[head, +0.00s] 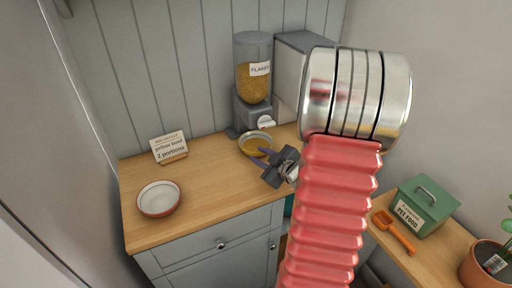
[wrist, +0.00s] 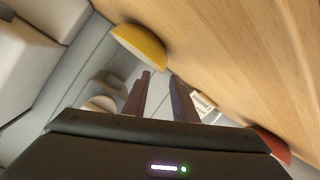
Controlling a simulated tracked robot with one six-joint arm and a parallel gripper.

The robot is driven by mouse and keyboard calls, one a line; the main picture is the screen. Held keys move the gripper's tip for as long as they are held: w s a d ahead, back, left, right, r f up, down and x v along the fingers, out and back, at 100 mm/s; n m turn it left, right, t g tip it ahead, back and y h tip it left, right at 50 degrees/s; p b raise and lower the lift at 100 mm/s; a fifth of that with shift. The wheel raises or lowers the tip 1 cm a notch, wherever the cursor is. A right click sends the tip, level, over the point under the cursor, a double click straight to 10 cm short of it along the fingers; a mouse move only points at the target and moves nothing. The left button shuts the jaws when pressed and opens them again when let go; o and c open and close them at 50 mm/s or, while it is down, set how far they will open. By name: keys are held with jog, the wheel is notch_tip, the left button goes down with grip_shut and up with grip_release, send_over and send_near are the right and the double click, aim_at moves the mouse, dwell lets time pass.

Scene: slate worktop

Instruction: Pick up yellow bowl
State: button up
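The yellow bowl (head: 256,141) stands upright on the wooden counter top below the flakes dispenser. In the wrist view the yellow bowl (wrist: 141,44) is at the upper left, beyond my fingertips. My gripper (head: 260,157) is at the bowl's near side in the head view. In the wrist view the two dark fingers of my gripper (wrist: 160,76) are apart with nothing between them. I cannot tell whether a finger touches the bowl. My gripper hides part of the bowl's near side in the head view. A card (head: 170,149) reads "yellow bowl, 2 portions".
A flakes dispenser (head: 253,75) stands behind the bowl, beside a grey box (head: 291,80). A white bowl with a red outside (head: 158,198) sits at the front left. Counter between the bowls is clear. A green pet food box (head: 424,206) and orange scoop (head: 394,231) are on the right.

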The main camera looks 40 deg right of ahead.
aim_at(247, 150)
jog(key=shift+x, duration=1.75)
jog(key=shift+w, duration=0.1)
jog(key=shift+x, duration=2.5)
jog(key=shift+a+f, duration=0.1)
grip_shut()
